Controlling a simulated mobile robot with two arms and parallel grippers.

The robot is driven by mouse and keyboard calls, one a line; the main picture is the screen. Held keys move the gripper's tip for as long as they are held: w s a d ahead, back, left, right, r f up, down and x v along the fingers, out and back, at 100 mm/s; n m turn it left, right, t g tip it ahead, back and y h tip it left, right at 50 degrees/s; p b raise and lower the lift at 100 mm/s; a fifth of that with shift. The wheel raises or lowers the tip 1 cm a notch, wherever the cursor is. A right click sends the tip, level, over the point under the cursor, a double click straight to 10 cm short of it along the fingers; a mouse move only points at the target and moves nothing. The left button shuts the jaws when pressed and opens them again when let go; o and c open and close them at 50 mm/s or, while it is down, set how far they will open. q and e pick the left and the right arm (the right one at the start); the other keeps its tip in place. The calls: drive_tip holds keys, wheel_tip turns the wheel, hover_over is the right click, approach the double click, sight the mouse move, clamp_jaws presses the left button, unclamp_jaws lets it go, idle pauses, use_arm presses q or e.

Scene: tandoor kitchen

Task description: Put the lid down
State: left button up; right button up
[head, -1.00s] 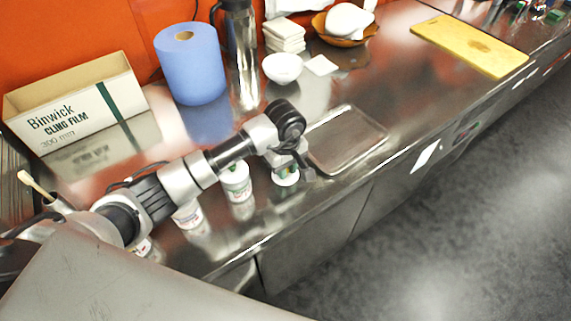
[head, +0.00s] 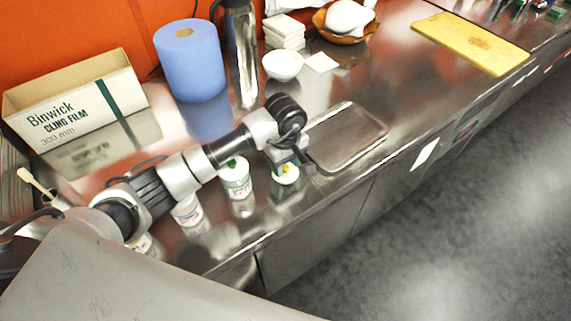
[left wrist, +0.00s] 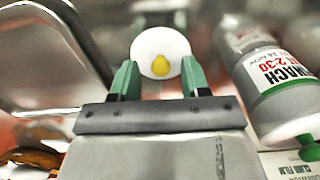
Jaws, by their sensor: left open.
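A round white lid with a yellow knob (left wrist: 150,45) shows just beyond my left gripper in the left wrist view. In the head view the lid (head: 287,171) appears on top of a small white tub (head: 285,181) on the steel counter, left of the metal tray. My left gripper (left wrist: 160,75) has its two green-padded fingers apart, one on each side of the lid in the picture. In the head view the gripper (head: 293,160) is just above the tub and partly covers it. Whether the pads touch the lid cannot be told. My right gripper is out of view.
Other white tubs stand left of the gripper, one with a green knob (head: 236,180) and one partly behind my arm (head: 187,212). The metal tray (head: 347,137) lies to the right. The cling film box (head: 75,105) and blue roll (head: 190,62) stand behind. The counter's front edge is close.

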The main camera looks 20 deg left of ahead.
sight(285, 168)
use_arm(q)
wheel_tip(285, 168, up, 11)
drive_tip(key=b, duration=0.2)
drive_tip(key=shift+s, duration=0.1)
idle(0.5)
